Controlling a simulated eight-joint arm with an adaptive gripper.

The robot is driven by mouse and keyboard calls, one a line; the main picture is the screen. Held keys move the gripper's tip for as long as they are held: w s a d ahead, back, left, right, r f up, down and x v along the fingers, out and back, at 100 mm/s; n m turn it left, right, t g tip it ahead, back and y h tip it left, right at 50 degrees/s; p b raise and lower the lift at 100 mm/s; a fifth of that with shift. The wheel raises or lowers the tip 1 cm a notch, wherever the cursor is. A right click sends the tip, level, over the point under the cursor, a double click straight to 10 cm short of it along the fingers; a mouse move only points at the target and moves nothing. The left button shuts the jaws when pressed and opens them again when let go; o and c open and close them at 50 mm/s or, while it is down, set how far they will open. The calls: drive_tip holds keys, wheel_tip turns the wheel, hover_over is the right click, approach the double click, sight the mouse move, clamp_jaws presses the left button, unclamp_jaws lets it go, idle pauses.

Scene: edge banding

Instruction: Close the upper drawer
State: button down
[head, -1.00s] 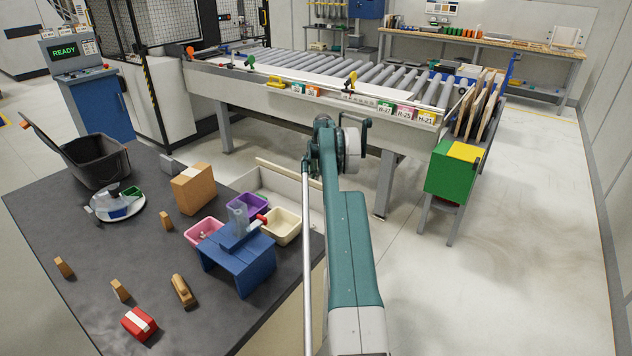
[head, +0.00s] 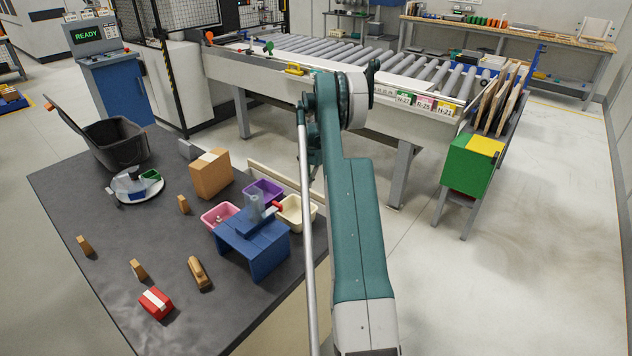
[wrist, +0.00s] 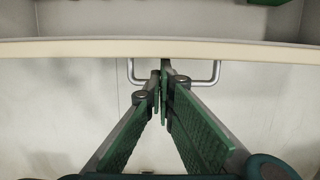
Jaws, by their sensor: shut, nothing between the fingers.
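The drawer is pulled out, with its pale front rim (wrist: 90,48) crossing the wrist view and its open inside above the rim. A grey bar handle (wrist: 213,76) is on its front. My gripper (wrist: 162,80) is shut and empty, with its green fingertips together at the middle of the handle. Whether they touch the handle or the front is unclear. In the head view, the pale drawer rim (head: 274,177) shows beyond the dark table. My arm hides part of it, and the fingertips are hidden there.
The dark table (head: 105,235) holds a blue stand (head: 250,243), several small bins, a cardboard box (head: 211,175) and a black crate (head: 120,143). A roller conveyor (head: 385,130) stands behind my arm. A green box (head: 470,168) is at the right. The floor at the right is clear.

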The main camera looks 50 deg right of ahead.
drive_tip(key=a, duration=1.1)
drive_tip(key=shift+a, duration=0.4)
drive_tip(key=shift+d, duration=0.15)
drive_tip(key=d+r, duration=0.2)
drive_tip(key=r, duration=0.1)
drive_tip(key=d+r+p, duration=0.1)
drive_tip(key=d+r, duration=0.1)
drive_tip(key=r, duration=0.1)
drive_tip(key=d+r+p, duration=0.1)
drive_tip(key=d+r, duration=0.1)
drive_tip(key=r, duration=0.1)
drive_tip(key=shift+r, duration=0.35)
drive_tip(key=shift+y, duration=0.8)
drive_tip(key=w, duration=0.3)
drive_tip(key=w+d+p, duration=0.1)
drive_tip(key=w, duration=0.3)
drive_tip(key=w+f, duration=0.1)
drive_tip(key=w, duration=0.3)
drive_tip(key=shift+w+d+f, duration=0.1)
drive_tip(key=shift+w+d, duration=0.05)
drive_tip(key=shift+d, duration=0.25)
